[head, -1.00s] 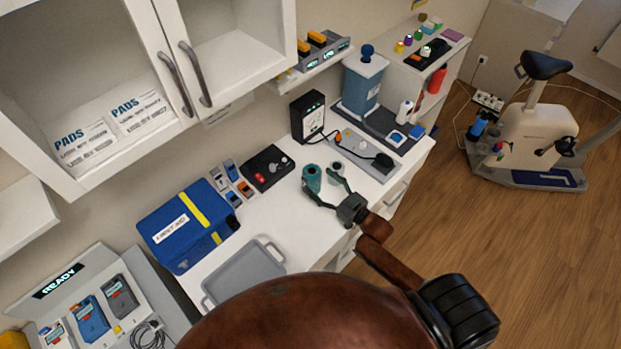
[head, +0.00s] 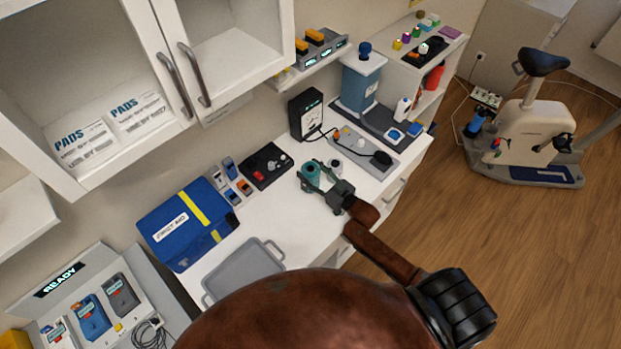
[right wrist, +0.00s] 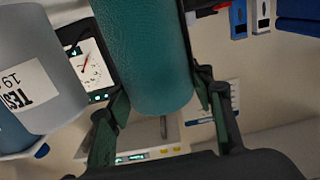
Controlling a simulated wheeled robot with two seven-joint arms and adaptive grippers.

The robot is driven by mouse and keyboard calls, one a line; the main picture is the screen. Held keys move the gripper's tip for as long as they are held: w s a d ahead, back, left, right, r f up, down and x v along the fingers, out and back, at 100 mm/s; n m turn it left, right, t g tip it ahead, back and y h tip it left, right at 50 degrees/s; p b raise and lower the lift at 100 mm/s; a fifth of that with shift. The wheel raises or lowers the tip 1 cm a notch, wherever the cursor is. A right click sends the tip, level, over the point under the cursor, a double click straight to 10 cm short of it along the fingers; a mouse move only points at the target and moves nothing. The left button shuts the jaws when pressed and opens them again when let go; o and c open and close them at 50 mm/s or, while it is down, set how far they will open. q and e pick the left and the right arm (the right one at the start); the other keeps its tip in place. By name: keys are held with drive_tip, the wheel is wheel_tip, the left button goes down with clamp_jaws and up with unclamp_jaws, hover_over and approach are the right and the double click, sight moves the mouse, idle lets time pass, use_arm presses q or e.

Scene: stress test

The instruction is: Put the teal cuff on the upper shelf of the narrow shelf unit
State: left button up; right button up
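The teal cuff (head: 311,174) stands on the white counter (head: 268,222) in the head view, beside a small pale cylinder (head: 335,166). My right gripper (head: 314,180) is at the cuff with one finger on each side of it. In the right wrist view the cuff (right wrist: 145,50) fills the space between the spread fingers, close to both; firm contact is not clear. A white shelf unit (head: 437,57) stands at the back right, with small items on top and a red bottle (head: 434,76) inside. My left gripper is not in view.
A grey tray (head: 279,254), a blue first aid box (head: 160,213) and a black box (head: 266,166) lie along the counter. A meter (head: 307,116) and a blue canister (head: 361,82) stand behind the cuff. Open floor and an exercise bike (head: 535,130) are at right.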

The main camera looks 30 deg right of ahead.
drive_tip(key=c, duration=0.8)
drive_tip(key=shift+c, duration=0.2)
